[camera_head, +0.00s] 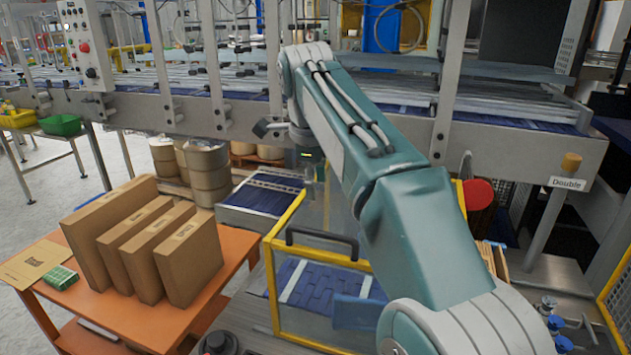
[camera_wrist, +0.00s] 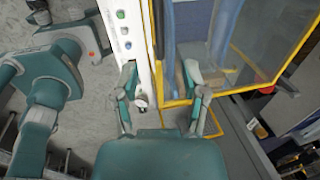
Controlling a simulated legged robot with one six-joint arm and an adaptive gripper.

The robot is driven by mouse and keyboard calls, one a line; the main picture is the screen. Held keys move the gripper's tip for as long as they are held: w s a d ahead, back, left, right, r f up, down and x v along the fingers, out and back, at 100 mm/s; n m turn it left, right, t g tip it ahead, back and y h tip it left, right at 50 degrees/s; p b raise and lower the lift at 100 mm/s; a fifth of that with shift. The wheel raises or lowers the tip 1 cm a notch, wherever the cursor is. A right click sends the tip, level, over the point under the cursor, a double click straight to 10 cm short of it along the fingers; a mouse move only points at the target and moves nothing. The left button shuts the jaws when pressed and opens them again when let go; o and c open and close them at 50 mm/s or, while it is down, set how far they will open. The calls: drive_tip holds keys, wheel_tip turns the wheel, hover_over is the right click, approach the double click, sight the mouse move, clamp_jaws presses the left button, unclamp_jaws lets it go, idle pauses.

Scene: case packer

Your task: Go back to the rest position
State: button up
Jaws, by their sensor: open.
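My gripper (camera_wrist: 162,84) shows in the wrist view with its two fingers spread apart and nothing between them. In the head view my teal and grey arm reaches up from the lower right and bends down at the far end. There the gripper (camera_head: 313,182) hangs small and partly hidden behind the arm, above the yellow-framed guard (camera_head: 276,285) with clear panels. In the wrist view a yellow frame (camera_wrist: 243,91) lies just beyond the right finger. A pale panel with buttons (camera_wrist: 124,30) lies beyond the left finger.
An orange table (camera_head: 150,325) at left holds several upright cardboard cartons (camera_head: 190,262) and a small green pack (camera_head: 61,278). A long conveyor (camera_head: 190,105) crosses the back. A red round part (camera_head: 479,193) sits right of my arm. Grey floor shows at far left.

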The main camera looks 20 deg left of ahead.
drive_tip(key=shift+d, duration=0.1)
idle(0.3)
drive_tip(key=s+d+n+t, duration=0.1)
drive_tip(key=s+d+n, duration=0.25)
drive_tip(key=d, duration=0.75)
drive_tip(key=s+d+n+t, duration=0.15)
drive_tip(key=d+n, duration=0.35)
drive_tip(key=d, duration=0.7)
drive_tip(key=s+d+f+n, duration=0.9)
drive_tip(key=s+d+f, duration=0.3)
drive_tip(key=s+f, duration=0.3)
drive_tip(key=shift+s+d+f+t, duration=0.25)
drive_tip(key=shift+s+d+t, duration=0.2)
drive_tip(key=shift+s, duration=0.25)
